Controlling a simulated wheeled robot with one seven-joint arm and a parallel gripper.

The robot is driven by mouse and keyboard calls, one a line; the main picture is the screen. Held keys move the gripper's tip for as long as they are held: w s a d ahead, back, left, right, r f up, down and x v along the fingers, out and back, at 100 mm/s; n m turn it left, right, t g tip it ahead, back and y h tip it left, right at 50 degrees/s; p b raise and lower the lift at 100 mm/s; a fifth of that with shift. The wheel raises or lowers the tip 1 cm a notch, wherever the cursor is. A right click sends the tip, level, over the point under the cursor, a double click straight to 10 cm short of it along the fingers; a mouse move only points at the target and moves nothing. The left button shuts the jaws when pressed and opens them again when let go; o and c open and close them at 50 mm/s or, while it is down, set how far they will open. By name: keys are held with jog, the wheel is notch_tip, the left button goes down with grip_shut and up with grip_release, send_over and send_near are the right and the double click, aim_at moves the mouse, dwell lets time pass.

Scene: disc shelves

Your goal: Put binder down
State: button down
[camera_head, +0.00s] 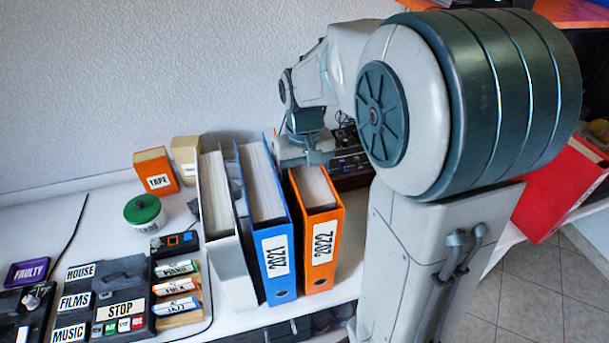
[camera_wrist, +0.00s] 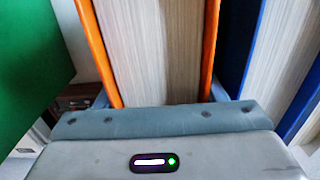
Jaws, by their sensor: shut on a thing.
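The orange binder labelled 2022 (camera_head: 321,238) stands upright on the white shelf (camera_head: 100,220), just right of the blue binder labelled 2021 (camera_head: 276,255). My gripper (camera_head: 305,155) is at the top rear of the orange binder, shut on it. In the wrist view the orange binder (camera_wrist: 165,55) fills the middle, with my gripper (camera_wrist: 165,100) across it and a finger at each side. The fingertips are largely hidden by the binder. I cannot tell whether the binder's base touches the shelf.
A white binder (camera_head: 228,270) stands left of the blue one. Further left are a green-lidded jar (camera_head: 143,210), a TAPE box (camera_head: 157,170) and a STOP panel (camera_head: 122,300). Dark equipment (camera_head: 350,165) is behind on the right. A red binder (camera_head: 560,185) is far right.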

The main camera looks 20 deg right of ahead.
jog(key=shift+f, duration=0.15)
jog(key=shift+f, duration=0.15)
jog(key=c, duration=0.6)
grip_release()
notch_tip(320, 180, up, 12)
jog(key=shift+r, duration=0.15)
